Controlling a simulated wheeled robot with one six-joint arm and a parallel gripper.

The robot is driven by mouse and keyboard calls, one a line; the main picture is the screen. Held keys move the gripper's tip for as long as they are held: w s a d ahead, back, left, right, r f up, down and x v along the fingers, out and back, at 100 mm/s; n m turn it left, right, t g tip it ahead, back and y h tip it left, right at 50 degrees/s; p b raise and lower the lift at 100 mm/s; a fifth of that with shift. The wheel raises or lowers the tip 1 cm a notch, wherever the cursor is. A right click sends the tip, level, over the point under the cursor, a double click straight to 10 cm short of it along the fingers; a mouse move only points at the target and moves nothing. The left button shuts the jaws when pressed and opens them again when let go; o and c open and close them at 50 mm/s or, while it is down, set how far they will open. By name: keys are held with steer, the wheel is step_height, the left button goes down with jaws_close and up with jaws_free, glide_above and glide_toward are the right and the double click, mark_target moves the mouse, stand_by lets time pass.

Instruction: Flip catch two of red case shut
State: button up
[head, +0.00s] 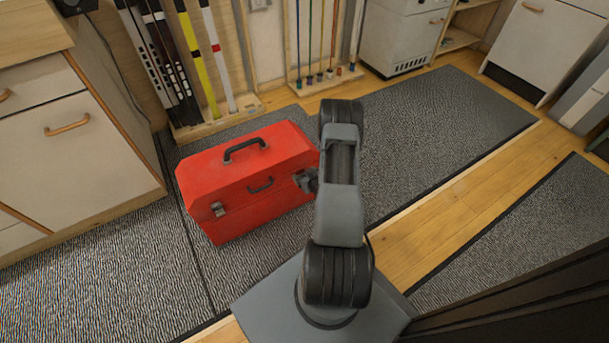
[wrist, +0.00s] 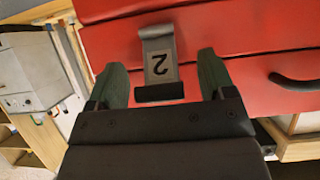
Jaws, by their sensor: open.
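The red case (head: 240,175) stands on the grey mat with its lid down and a black handle on top. A metal catch (head: 217,210) shows at the left of its front. Catch two (wrist: 160,62), a grey metal plate marked with a 2 and ending in a dark bar, shows in the wrist view on the red case front (wrist: 250,75). My gripper (wrist: 162,80) is open, with one dark green finger on each side of catch two and a gap to it. In the head view my gripper (head: 307,181) is at the right of the case front, partly hidden by my arm.
A black front handle (wrist: 296,82) is right of the catch in the wrist view. Skis and poles (head: 205,60) stand in a wooden rack behind the case. A cabinet (head: 75,125) stands at the left. The mat (head: 440,105) at the right is clear.

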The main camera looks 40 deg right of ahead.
steer(key=p+v, duration=0.4)
steer(key=v, duration=0.9)
